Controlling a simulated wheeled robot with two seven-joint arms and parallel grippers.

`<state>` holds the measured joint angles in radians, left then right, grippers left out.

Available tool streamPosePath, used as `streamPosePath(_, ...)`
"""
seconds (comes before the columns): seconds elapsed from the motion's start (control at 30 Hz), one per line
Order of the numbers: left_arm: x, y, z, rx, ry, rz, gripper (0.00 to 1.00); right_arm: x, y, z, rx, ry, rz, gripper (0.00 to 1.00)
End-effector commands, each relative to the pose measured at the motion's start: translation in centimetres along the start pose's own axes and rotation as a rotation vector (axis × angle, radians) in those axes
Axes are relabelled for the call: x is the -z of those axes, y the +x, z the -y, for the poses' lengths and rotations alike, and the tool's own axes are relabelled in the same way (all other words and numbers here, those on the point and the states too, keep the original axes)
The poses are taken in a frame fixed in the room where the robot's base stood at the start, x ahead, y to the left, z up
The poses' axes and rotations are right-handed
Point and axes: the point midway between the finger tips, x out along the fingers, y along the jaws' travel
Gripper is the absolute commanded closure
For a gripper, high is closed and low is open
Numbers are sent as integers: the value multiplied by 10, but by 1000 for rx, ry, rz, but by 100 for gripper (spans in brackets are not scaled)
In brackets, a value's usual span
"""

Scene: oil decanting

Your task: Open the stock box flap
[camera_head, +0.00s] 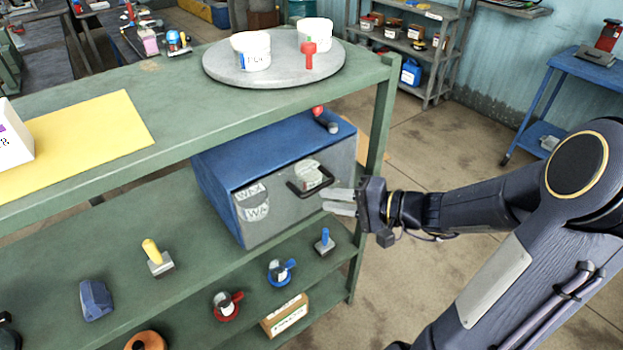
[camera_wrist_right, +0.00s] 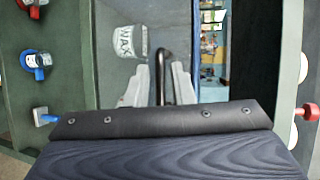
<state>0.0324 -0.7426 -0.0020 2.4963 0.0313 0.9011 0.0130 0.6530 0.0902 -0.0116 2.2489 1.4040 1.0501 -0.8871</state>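The stock box (camera_head: 220,168) is a blue box on the middle shelf of the green rack. Its grey front flap (camera_head: 285,213) looks closed and carries a black handle (camera_head: 295,188) and WAX labels; in the right wrist view the handle (camera_wrist_right: 162,60) stands upright in the picture. My right gripper (camera_head: 325,201) is at the handle's right end, its two pale fingers parted. In the right wrist view its fingers (camera_wrist_right: 161,72) lie on either side of the handle, with narrow gaps. My left gripper is not in view.
The green upper shelf (camera_head: 180,107) overhangs the box and bears a round grey turntable (camera_head: 225,72) with white tubs. A rack post (camera_head: 376,130) stands close to my right gripper. Below are a blue-handled tool (camera_head: 325,242), round cans and a cardboard box (camera_head: 285,316). Open floor lies right.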

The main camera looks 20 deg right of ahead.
Motion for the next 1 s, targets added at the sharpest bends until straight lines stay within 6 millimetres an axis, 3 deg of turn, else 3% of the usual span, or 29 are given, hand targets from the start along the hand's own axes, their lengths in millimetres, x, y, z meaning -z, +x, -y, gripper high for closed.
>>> streamPosePath(0.03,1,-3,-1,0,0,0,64,14,-2,-2,20,26,-42,78)
streamPosePath(0.17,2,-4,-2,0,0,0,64,31,-2,-6,49,46,-96,78)
streamPosePath(0.6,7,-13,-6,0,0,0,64,37,60,-2,51,45,-95,78)
streamPosePath(1.0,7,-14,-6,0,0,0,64,39,74,-2,50,44,-98,78)
